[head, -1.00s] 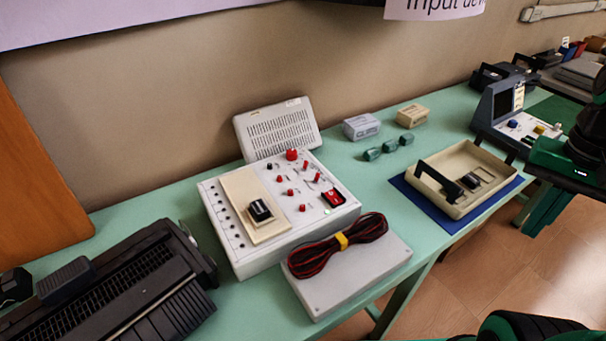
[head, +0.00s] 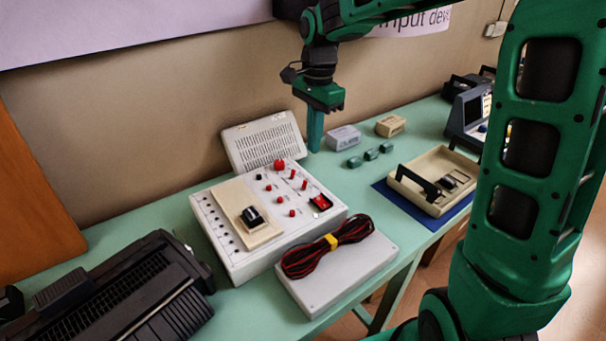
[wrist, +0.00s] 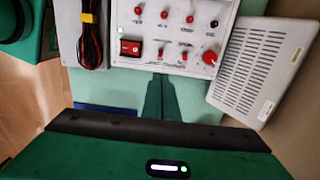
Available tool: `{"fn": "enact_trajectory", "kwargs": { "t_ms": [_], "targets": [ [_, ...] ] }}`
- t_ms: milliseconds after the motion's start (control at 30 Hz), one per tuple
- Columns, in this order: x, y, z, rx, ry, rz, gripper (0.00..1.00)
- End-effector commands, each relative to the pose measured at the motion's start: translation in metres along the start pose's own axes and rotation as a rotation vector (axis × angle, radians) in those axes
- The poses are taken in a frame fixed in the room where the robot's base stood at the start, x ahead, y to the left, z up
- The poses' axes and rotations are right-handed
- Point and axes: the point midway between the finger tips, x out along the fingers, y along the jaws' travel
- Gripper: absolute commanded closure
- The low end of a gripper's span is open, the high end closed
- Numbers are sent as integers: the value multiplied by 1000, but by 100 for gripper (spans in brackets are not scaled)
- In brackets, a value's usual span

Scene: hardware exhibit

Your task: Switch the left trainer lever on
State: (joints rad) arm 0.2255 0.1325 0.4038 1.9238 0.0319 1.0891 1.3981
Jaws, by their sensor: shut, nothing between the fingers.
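The trainer is a white box (head: 225,252) with red knobs and small levers on its sloped top, in the middle of the head view. Two small levers show on its panel in the head view, one (head: 293,173) left of the other (head: 305,184). The panel also shows at the top of the wrist view (wrist: 215,14). I cannot tell from the pictures whether the levers are on or off. My gripper (head: 315,148) points down behind and right of the trainer, shut and empty. In the wrist view its fingertips (wrist: 159,78) lie just short of the panel edge, apart from the levers.
A grey vented box (head: 265,143) leans behind the trainer. A grey case (head: 338,275) with a red-black cable coil (head: 325,247) sits in front. Small boxes (head: 343,138) and a beige tray (head: 408,192) stand to the right. A black machine (head: 130,290) is at left.

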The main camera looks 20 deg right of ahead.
Motion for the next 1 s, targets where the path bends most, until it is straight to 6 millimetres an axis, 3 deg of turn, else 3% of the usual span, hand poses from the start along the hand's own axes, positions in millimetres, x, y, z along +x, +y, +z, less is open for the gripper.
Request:
{"fn": "enact_trajectory", "kwargs": {
  "t_ms": [467, 1000],
  "targets": [
    [8, 0, -1, 5, -1, 2, 100],
    [88, 1, -1, 5, -1, 2, 100]
  ]
}}
